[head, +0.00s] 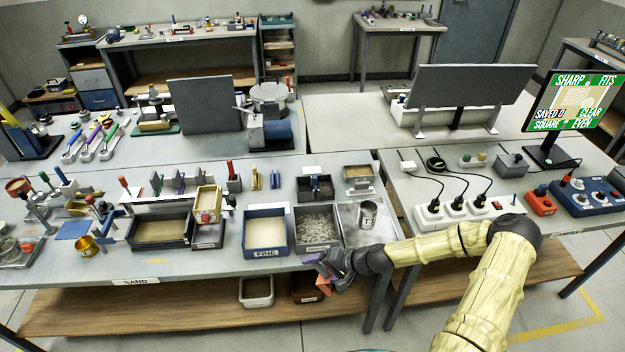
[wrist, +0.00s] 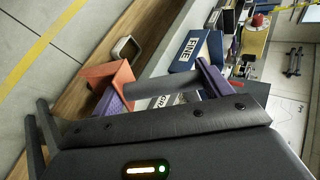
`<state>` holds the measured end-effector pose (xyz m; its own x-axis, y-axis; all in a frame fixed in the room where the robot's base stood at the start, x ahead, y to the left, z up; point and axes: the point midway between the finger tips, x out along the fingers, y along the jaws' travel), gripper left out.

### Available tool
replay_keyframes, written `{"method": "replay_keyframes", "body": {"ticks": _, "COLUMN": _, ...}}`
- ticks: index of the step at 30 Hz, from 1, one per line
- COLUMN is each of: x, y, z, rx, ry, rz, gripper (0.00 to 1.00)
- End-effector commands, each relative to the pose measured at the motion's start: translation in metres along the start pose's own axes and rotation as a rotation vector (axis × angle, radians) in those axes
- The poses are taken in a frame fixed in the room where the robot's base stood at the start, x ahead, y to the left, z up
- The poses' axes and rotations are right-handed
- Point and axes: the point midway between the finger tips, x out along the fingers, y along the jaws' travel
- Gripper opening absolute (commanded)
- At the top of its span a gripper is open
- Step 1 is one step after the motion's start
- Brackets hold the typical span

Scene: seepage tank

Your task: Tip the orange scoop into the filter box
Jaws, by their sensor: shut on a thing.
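My gripper (head: 328,268) is shut on the orange scoop (head: 323,285), just off the front edge of the middle table, in front of the gravel tray. In the wrist view, the orange scoop (wrist: 107,76) shows beside the purple finger pads, and a grey bar runs between them. The scoop hangs beyond the table edge, above the lower shelf. Its contents cannot be made out. No label that I can read names a filter box. A blue-walled tray marked FINE (head: 265,254) holds pale sand, and a dark tray of grey gravel (head: 318,247) stands to its right.
A metal can (head: 368,214) stands on a pale tray (head: 389,228) right of the gravel. A dark tray of brown sand (head: 160,246) and small upright tools stand left. A pale bin (head: 257,304) is on the wooden shelf below. Cables and a power strip (head: 470,211) lie on the right table.

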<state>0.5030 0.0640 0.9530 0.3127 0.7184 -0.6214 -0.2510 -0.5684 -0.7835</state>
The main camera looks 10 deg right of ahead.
Motion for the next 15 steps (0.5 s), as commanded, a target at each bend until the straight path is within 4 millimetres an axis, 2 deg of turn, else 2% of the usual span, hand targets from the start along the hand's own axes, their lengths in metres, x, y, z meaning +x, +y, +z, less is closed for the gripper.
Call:
{"method": "replay_keyframes", "body": {"ticks": 6, "x": 0.015, "y": 0.014, "z": -0.005, "rx": 0.166, "ry": 0.206, "rz": -0.002, "gripper": 0.46}}
{"method": "replay_keyframes", "body": {"ticks": 15, "x": 0.012, "y": 0.035, "z": -0.013, "rx": 0.392, "ry": 0.493, "rz": 0.001, "gripper": 0.46}}
